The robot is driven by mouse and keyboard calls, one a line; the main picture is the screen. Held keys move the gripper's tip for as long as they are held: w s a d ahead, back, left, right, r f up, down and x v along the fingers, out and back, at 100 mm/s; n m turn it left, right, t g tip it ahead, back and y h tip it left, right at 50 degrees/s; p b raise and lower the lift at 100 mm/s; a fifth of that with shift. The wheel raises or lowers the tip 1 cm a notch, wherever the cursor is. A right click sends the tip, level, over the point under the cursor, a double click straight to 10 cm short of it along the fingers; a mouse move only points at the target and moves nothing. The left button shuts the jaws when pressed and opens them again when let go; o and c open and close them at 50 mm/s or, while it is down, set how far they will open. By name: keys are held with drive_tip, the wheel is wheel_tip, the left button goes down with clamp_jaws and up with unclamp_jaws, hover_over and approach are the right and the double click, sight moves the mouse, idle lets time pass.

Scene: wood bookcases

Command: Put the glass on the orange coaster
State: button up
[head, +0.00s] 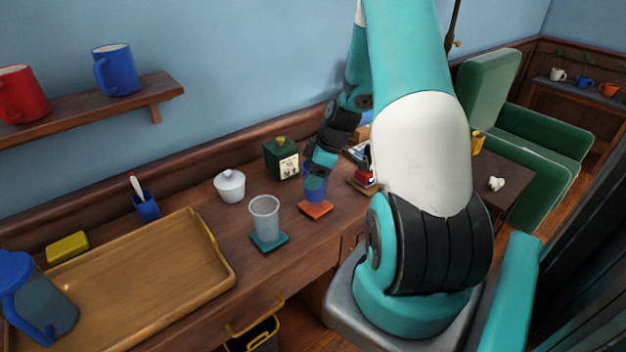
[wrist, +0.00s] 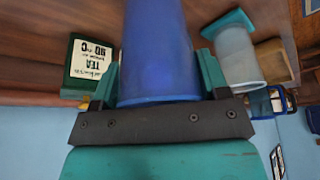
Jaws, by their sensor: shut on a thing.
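My gripper (wrist: 158,76) is shut on a blue tumbler (wrist: 160,45), with a teal finger on each side of it. In the head view the blue tumbler (head: 321,193) is upright at the orange coaster (head: 317,210), partly hidden by my gripper (head: 315,182). I cannot tell whether its base touches the coaster. A clear, greyish glass (head: 265,218) stands upright and empty-looking on a teal coaster (head: 268,243), left of the orange one. This glass (wrist: 240,55) and its teal coaster (wrist: 228,22) also show in the wrist view, beside my gripper.
A green tea tin (head: 281,158) stands close behind the blue tumbler. A white lidded bowl (head: 230,187), a wooden tray (head: 140,285), a blue pot with a brush (head: 147,207) and a yellow block (head: 68,247) are to the left. A dark red object (head: 364,168) is at the right.

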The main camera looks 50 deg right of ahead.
drive_tip(key=shift+f, duration=1.4)
drive_tip(key=shift+f, duration=0.1)
drive_tip(key=o, duration=1)
drive_tip(key=b+v, duration=0.2)
drive_tip(key=v, duration=1)
drive_tip(key=shift+a, duration=0.1)
